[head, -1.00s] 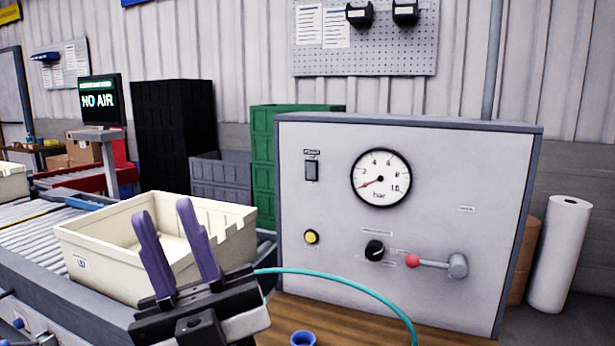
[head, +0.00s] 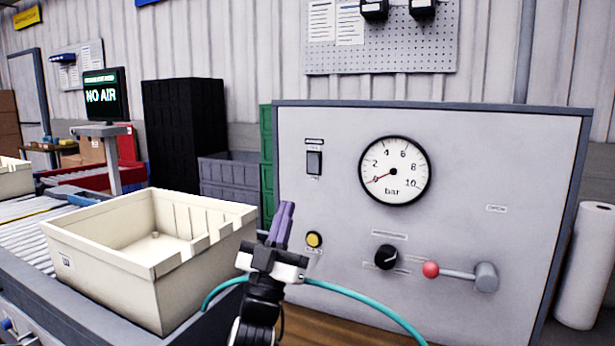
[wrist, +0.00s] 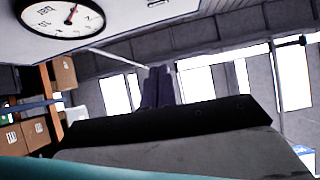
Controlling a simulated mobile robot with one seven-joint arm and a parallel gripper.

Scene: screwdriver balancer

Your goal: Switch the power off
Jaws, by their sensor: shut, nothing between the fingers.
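A grey control panel (head: 440,130) stands ahead. A black power rocker switch (head: 314,162) sits at its upper left, with small labels above and below that I cannot read surely. A round pressure gauge (head: 394,171) is right of the switch, its needle near zero; it also shows in the wrist view (wrist: 62,14). My gripper (head: 284,208), with purple fingers, is shut and empty, below and left of the switch and apart from it. The fingers show together in the wrist view (wrist: 158,88). The switch is not in the wrist view.
A yellow button (head: 314,239), a black knob (head: 386,257) and a red-tipped lever (head: 431,269) are low on the panel. A teal hose (head: 365,300) runs in front. A cream crate (head: 120,265) stands left of my gripper. A screen (head: 100,95) reads "NO AIR".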

